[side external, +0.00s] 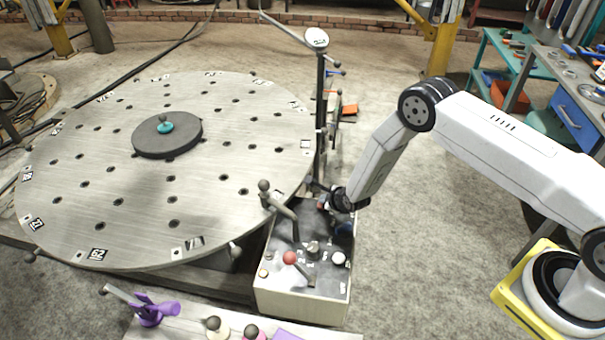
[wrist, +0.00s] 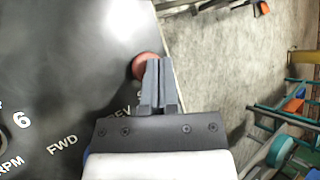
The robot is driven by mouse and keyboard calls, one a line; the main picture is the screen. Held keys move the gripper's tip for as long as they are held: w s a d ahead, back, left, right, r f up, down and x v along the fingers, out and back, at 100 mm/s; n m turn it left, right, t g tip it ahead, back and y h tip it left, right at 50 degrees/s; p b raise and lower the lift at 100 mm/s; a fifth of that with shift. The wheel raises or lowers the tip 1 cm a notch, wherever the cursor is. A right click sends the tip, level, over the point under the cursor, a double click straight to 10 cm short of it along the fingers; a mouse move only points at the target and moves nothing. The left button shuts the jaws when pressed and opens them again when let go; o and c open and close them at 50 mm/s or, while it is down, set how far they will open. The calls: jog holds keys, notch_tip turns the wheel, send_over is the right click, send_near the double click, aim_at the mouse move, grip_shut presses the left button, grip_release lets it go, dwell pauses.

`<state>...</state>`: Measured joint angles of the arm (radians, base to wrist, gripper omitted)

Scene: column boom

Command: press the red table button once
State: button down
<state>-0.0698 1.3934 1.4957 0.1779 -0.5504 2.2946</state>
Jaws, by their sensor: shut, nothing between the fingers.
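The red button (wrist: 146,65) is a round, dull red cap near the edge of a dark control panel in the wrist view. My gripper (wrist: 160,64) is shut and empty, with its fingertips overlapping the right part of the red button in that view. I cannot tell whether they touch it or hover above it. In the side view my gripper (side external: 318,187) is low over the far end of the control box (side external: 300,300). The red button is mostly hidden there by my gripper and wrist.
A red-knobbed lever (side external: 289,258), a white knob (side external: 338,258) and a tall ball-topped lever (side external: 281,207) rise from the box. The large round table (side external: 100,190) is close on the left, with a post (side external: 320,110) behind. Open floor lies right.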

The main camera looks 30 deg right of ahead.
jog(key=shift+f, duration=0.5)
dwell(0.8)
jog(key=shift+r, duration=0.1)
dwell(0.3)
jog(key=shift+r, duration=0.85)
jog(key=shift+r, duration=0.1)
jog(key=shift+r, duration=2.4)
